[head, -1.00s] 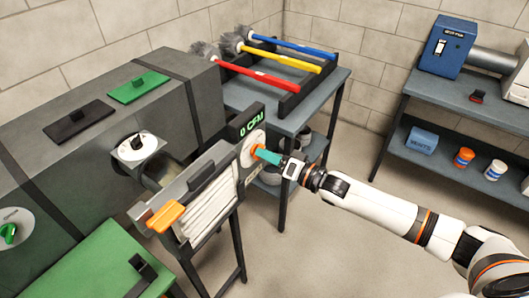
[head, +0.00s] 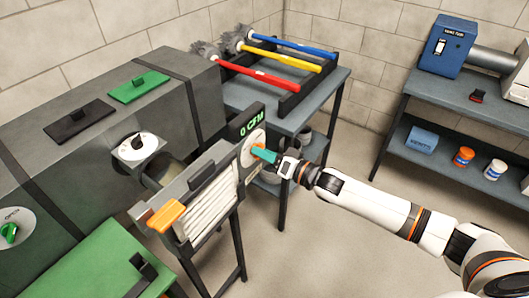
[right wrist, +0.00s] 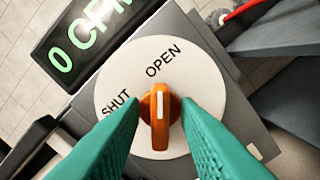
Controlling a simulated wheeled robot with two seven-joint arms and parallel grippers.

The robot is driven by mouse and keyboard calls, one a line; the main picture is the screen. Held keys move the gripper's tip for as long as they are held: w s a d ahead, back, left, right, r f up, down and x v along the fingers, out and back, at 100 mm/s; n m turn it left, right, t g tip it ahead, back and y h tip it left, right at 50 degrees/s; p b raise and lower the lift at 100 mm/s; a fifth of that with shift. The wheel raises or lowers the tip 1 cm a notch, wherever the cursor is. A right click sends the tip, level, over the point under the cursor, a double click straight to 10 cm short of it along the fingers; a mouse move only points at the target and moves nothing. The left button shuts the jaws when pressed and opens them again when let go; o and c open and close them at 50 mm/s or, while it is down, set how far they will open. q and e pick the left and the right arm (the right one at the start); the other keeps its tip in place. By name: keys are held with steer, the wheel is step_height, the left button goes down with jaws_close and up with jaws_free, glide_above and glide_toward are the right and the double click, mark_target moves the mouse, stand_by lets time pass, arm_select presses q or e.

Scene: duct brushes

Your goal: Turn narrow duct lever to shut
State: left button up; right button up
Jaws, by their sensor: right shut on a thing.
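An orange lever (right wrist: 160,122) stands on a round white dial (right wrist: 208,90) printed SHUT and OPEN. Its white mark points towards OPEN. In the head view the dial (head: 246,154) is on the face of a grey unit beside a display reading 0 CFM (head: 252,125). My right gripper (head: 262,154) reaches it from the right. In the head view the fingers largely hide the lever. My left gripper is not in view.
A white dial with a black knob (head: 137,143) and a green lever (head: 9,232) by an OPEN label are on the large grey duct (head: 60,175). An orange handle (head: 166,216) juts from the grey unit. Brushes lie on a rack (head: 292,98) behind. Floor is clear at right.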

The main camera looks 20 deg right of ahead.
steer(key=shift+s+a+n+p, duration=0.1)
steer(key=shift+n+p, duration=0.55)
steer(key=shift+n, duration=8.05)
steer(key=o, duration=0.6)
steer(key=b+v, duration=0.1)
steer(key=v, duration=1.1)
steer(key=shift+b, duration=0.3)
